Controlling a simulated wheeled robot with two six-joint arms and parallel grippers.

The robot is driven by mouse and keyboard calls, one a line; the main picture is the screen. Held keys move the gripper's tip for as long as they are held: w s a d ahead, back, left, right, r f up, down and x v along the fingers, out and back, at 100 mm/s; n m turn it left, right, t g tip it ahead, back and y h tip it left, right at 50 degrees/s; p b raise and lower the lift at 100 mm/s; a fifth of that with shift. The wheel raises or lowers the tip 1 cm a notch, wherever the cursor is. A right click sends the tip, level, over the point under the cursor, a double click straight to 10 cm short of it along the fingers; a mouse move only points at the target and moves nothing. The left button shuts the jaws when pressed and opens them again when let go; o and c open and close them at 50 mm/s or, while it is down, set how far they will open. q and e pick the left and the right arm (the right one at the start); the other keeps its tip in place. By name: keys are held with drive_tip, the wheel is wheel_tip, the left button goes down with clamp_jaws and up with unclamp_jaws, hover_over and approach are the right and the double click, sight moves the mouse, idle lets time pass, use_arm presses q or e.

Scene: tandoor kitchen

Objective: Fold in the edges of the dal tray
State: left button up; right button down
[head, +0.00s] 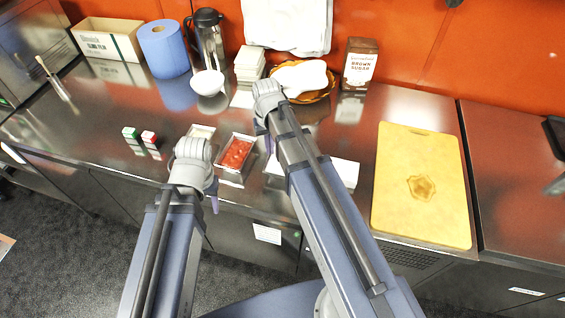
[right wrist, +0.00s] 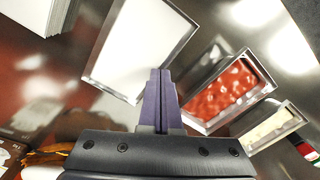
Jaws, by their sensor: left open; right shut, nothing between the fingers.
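Three metal trays stand in a row on the steel counter. One holds red food (head: 237,153), one holds cream-coloured food (head: 202,131), and a larger one has a plain white top (head: 345,173), partly hidden by my right arm. I cannot tell by label which is the dal tray. The right wrist view shows the white one (right wrist: 140,45), the red one (right wrist: 230,96) and the cream one (right wrist: 270,128). My right gripper (right wrist: 164,72) is shut and empty, its fingertips between the white and red trays in that view. My left gripper (head: 213,202) is open near the counter's front edge, its fingers mostly hidden.
A yellow cutting board (head: 420,185) lies at the right. Behind stand a brown sugar box (head: 360,63), a plate with a white item (head: 302,76), a white bowl (head: 207,83), a flask (head: 208,35) and a blue roll (head: 164,48). Small red (head: 149,138) and green (head: 130,133) boxes sit left of the trays.

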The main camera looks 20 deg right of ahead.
drive_tip(key=shift+f, duration=0.2)
drive_tip(key=shift+r, duration=0.15)
wheel_tip(320, 180, up, 5)
drive_tip(key=p, duration=0.5)
idle(0.4)
